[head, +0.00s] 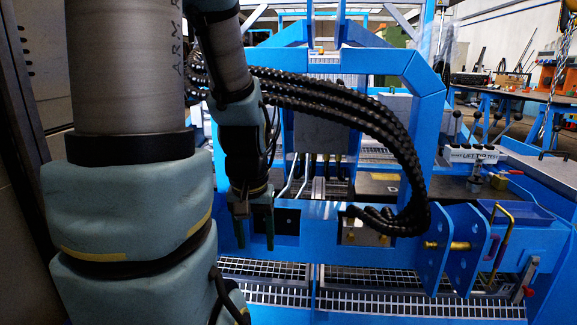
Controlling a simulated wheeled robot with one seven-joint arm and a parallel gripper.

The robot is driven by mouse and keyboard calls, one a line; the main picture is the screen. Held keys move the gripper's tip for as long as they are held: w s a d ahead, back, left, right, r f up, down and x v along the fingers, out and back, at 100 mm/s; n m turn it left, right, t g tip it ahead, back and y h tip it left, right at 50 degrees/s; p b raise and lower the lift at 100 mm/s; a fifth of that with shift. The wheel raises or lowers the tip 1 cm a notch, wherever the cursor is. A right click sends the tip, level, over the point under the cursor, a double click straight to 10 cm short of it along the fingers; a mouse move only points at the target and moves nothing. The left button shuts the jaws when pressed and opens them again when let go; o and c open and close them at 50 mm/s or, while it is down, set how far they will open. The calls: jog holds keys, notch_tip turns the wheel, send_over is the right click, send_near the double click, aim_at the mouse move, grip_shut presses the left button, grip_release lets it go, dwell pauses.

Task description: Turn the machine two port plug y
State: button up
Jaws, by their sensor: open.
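My gripper (254,236) points downward, its two fingers apart with nothing visible between them. It is in front of the left part of the blue machine's cross-beam (322,246). A dark rectangular opening (287,226) in the beam lies just right of the fingers. A second opening (366,234) farther right holds a metal plate with small brass-coloured fittings. I cannot tell which fitting is port plug y. My arm and gripper hide the beam's left part, and I cannot tell whether the fingers touch it.
Blue brackets (461,245) with a brass pin stand at the right, beside a bent yellow handle (503,225). Metal grating (370,301) lies below the beam. A workbench (513,98) stands at the back right.

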notch_tip(320, 180, up, 26)
jog(key=p, duration=2.4)
jog(key=shift+f, duration=0.1)
jog(key=shift+c, duration=0.2)
